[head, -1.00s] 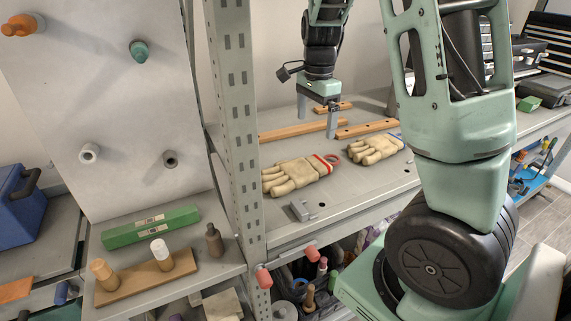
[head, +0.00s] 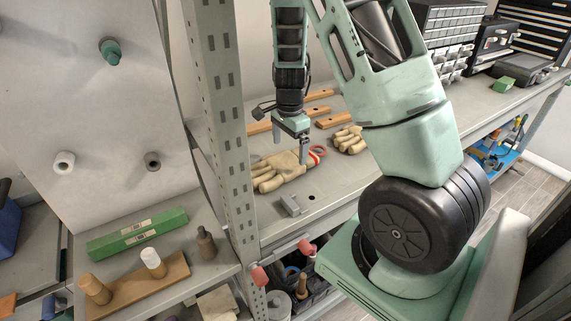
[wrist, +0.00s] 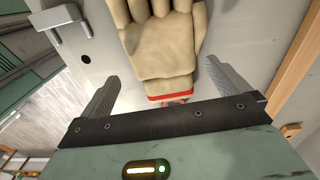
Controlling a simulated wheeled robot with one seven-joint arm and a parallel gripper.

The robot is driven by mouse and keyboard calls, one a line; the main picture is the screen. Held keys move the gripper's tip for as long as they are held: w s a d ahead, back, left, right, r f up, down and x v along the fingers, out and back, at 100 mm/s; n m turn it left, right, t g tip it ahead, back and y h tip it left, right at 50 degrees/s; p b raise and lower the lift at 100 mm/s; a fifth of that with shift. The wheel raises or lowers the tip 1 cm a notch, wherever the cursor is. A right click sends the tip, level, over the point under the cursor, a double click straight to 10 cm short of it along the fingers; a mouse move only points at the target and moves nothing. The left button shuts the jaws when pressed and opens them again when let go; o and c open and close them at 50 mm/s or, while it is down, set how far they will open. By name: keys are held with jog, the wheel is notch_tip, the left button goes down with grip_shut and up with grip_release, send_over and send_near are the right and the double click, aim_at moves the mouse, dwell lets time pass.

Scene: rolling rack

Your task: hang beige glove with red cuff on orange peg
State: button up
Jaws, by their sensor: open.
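The beige glove with the red cuff (head: 272,176) lies flat on the shelf. In the wrist view the glove (wrist: 164,45) has its red cuff between my fingers, with the glove's fingers pointing away. My gripper (head: 290,148) is open and pointed down over the cuff end; it also shows in the wrist view (wrist: 163,78). I cannot tell how far the fingertips are above the shelf. The orange peg is out of view now.
A second beige glove (head: 346,141) lies to the right, partly behind my arm. A grey bracket (head: 290,206) sits in front of the gloves. Wooden strips (head: 318,96) lie behind. A perforated metal post (head: 222,130) stands between shelf and pegboard.

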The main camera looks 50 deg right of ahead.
aim_at(288, 161)
jog(key=shift+w+f+p, duration=0.15)
jog(key=shift+f+p, duration=0.8)
jog(key=shift+f, duration=1.75)
jog(key=c, duration=0.7)
